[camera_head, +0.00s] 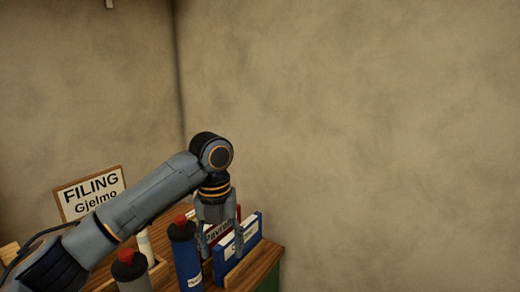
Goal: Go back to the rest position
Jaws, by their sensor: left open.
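My left arm comes in from the lower left and bends down at the wrist. My left gripper (220,245) points down over the right end of the wooden desk (262,262), with its fingers apart. Its fingers overlap a blue binder or box (238,242) with a white label and a dark red one (216,233) behind it. I cannot tell whether the fingers touch either of them. My right gripper is not in view.
A dark blue bottle (186,258) with a red cap stands just left of the gripper. A grey bottle (131,272) with a red cap is further left. A sign reading "FILING Gjelmo" (90,193) stands behind my arm. Bare wall fills the right side.

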